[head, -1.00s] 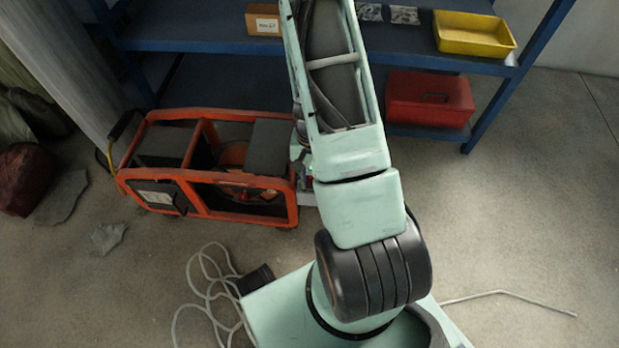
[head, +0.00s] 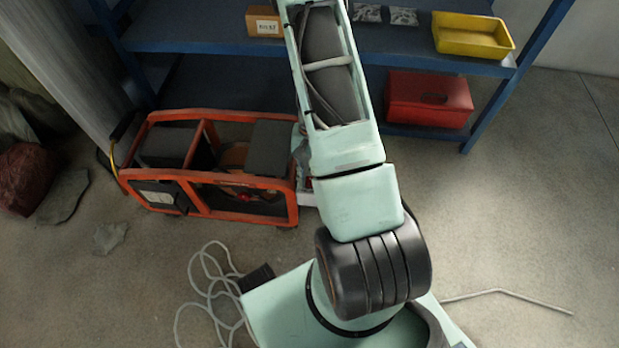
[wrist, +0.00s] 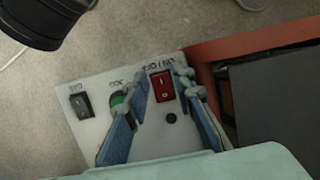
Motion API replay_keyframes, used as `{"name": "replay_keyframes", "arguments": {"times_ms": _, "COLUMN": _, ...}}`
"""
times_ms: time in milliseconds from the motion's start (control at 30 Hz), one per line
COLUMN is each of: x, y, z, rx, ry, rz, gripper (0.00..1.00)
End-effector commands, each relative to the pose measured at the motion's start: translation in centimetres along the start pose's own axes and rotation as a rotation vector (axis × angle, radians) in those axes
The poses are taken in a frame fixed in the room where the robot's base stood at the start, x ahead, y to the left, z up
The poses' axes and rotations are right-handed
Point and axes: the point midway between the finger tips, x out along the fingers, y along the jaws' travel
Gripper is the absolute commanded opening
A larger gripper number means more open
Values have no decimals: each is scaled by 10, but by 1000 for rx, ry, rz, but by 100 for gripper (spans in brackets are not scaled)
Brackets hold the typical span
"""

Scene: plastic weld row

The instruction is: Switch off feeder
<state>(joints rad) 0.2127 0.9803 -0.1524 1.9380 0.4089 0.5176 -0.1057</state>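The feeder (head: 240,216) is an orange-framed machine on the floor, left of my arm in the head view. In the wrist view its pale control panel (wrist: 90,145) carries a red rocker switch (wrist: 162,90) under upside-down ON/OFF lettering. A black rocker switch (wrist: 81,104) marked GAS and a partly covered green button (wrist: 117,100) sit to its left. My gripper (wrist: 162,78) is open and empty, with one finger on each side of the red switch. I cannot tell whether the fingers touch the panel. In the head view my arm hides the gripper.
A blue shelf (head: 210,43) behind holds a yellow tray (head: 473,48), a red box (head: 430,113) and a small carton (head: 264,22). A pale cable (head: 208,285) lies on the floor at front left. The floor at right is mostly clear.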

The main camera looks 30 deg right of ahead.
Motion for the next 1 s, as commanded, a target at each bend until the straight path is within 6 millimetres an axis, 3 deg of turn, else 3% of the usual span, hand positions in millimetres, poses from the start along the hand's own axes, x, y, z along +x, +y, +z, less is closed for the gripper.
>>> {"name": "replay_keyframes", "arguments": {"times_ms": 267, "x": -17, "y": 0, "z": -1, "rx": 0, "ry": 3, "rz": -1, "gripper": 23}}
{"name": "replay_keyframes", "arguments": {"times_ms": 733, "x": -105, "y": 0, "z": -1, "rx": 0, "ry": 3, "rz": -1, "gripper": 23}}
{"name": "replay_keyframes", "arguments": {"times_ms": 1000, "x": -120, "y": 0, "z": 0, "rx": -1, "ry": 1, "rz": 0, "gripper": 23}}
